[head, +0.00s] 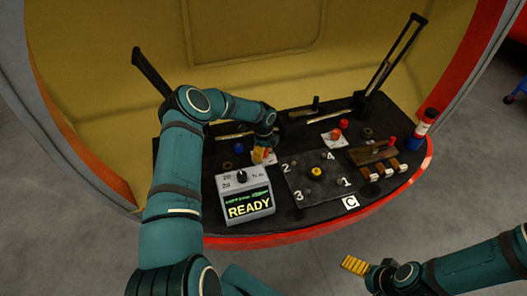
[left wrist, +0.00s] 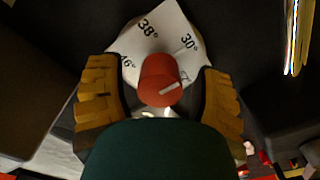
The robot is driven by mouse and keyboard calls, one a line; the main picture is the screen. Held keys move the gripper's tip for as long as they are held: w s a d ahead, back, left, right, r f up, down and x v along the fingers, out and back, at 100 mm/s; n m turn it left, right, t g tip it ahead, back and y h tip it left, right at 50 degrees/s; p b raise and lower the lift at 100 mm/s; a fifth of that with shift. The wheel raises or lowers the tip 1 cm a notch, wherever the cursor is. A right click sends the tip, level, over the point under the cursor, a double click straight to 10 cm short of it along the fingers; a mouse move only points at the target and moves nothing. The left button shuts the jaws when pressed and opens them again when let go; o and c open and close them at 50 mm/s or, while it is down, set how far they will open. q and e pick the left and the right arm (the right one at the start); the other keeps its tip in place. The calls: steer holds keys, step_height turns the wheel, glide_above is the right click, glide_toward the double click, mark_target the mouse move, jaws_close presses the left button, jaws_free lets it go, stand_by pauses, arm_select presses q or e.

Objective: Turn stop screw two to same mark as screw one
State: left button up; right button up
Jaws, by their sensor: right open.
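My left gripper (head: 261,155) is low over a white plate on the left half of the black console. In the left wrist view a red screw knob (left wrist: 160,80) with a white pointer line stands on that white plate (left wrist: 125,45), which is marked 38°, 30° and a partly hidden 46°. The left gripper's yellow fingers (left wrist: 160,100) are spread on either side of the knob, with gaps visible. A second white plate (head: 328,139) with a red knob (head: 336,134) sits right of centre; its mark is too small to read. My right gripper (head: 355,265) is open and empty, away from the console.
A grey box (head: 246,192) reading READY stands at the front left. A dark board (head: 310,190) numbered 1 to 4 has a yellow button. A wooden block (head: 374,152), a red-and-blue cylinder (head: 424,128) and tall levers (head: 400,50) stand around.

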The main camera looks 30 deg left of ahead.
arm_select(q)
steer(key=c, duration=0.9)
steer(key=shift+n, duration=0.4)
jaws_close()
steer(key=n+b, duration=0.2)
steer(key=shift+n, duration=0.4)
steer(key=n+b, duration=0.1)
steer(key=n, duration=0.2)
steer(key=shift+n, duration=0.4)
steer(key=n+b, duration=0.1)
steer(key=n, duration=0.2)
steer(key=shift+b, duration=0.3)
steer(key=shift+s+n+b, duration=0.1)
steer(key=shift+n+b, duration=0.25)
steer(key=shift+n, duration=1.55)
